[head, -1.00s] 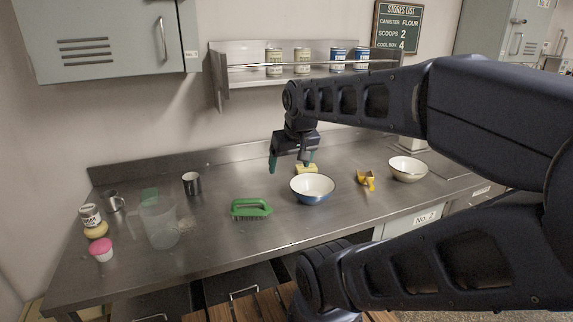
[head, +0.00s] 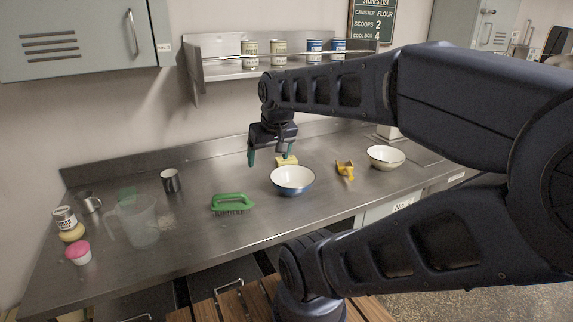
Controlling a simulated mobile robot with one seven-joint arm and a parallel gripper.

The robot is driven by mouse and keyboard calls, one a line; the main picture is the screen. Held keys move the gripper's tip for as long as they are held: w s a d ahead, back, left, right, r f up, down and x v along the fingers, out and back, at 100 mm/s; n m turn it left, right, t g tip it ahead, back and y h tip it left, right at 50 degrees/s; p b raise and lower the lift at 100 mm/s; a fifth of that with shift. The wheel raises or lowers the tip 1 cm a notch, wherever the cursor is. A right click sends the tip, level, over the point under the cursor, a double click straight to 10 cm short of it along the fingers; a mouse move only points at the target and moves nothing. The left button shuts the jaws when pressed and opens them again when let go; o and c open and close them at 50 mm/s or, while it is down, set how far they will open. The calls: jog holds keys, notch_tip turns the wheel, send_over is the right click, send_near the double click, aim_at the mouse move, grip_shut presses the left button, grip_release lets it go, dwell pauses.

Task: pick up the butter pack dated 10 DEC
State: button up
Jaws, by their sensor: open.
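No pack with a readable 10 DEC date shows in the head view. A small yellow block (head: 288,161) lies on the steel counter behind the blue bowl; I cannot tell whether it is butter or a sponge. My gripper (head: 267,158) points down over the back of the counter, its fingers apart and nothing seen between them. The block appears close to its right finger and is partly hidden; I cannot tell the height gap.
On the counter (head: 190,235) are a blue bowl (head: 293,182), green brush (head: 231,204), yellow scoop (head: 346,170), white bowl (head: 386,158), clear jug (head: 140,222), mugs and a pink-lidded tub (head: 78,253). A shelf (head: 215,68) with tins hangs behind. My arm hides the right side.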

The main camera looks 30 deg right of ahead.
jog(key=shift+w, duration=0.1)
dwell(0.5)
jog(key=w+d+f+n+g+h, duration=0.15)
jog(key=w+d+n, duration=0.25)
jog(key=w, duration=0.8)
jog(key=w+d+n+g+h, duration=0.1)
jog(key=w+d+n+h, duration=0.15)
jog(key=w, duration=0.95)
jog(key=n+g, duration=0.3)
jog(key=n, duration=0.6)
send_near(286, 163)
jog(key=w, duration=0.3)
jog(key=shift+w+d+r, duration=0.1)
jog(key=shift+w+d, duration=0.05)
jog(key=shift+d, duration=0.3)
jog(key=shift+h, duration=0.3)
jog(key=x, duration=0.9)
jog(key=shift+s+d+f, duration=0.15)
jog(key=shift+s+f, duration=0.15)
jog(key=shift+d+f, duration=0.15)
jog(key=shift+f, duration=0.2)
